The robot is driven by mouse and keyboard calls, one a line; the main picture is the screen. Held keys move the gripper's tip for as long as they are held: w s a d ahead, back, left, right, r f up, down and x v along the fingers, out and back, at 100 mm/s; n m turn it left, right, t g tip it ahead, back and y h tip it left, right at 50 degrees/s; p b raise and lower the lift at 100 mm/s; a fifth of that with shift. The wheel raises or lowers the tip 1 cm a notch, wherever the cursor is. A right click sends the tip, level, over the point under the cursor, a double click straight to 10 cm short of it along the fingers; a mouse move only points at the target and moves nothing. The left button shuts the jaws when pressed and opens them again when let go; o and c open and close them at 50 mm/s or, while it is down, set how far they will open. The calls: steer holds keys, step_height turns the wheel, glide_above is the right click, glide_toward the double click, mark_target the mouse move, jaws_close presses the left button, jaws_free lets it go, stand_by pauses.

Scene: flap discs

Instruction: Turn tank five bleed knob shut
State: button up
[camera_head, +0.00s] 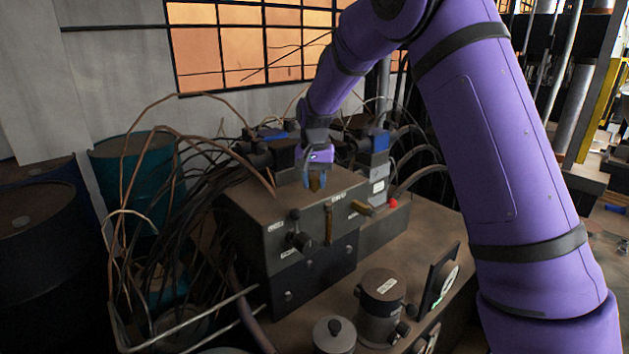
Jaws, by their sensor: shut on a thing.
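My purple arm reaches from the upper right to a grey metal block (270,215) near the middle of the head view. The fingers cover part of the knob. I cannot read a tank number beside it, and its turn position is too small to tell.
The block's front carries a black knob (299,238) and a brass lever (328,224). A red button (393,203) sits to the right. A capped canister (381,305) and a dial gauge (440,284) stand in front. Cables crowd the left, near a teal drum (135,165).

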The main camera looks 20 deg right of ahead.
mark_target(315, 178)
steer(key=o, duration=0.9)
step_height(315, 178, up, 10)
steer(key=shift+r, duration=0.45)
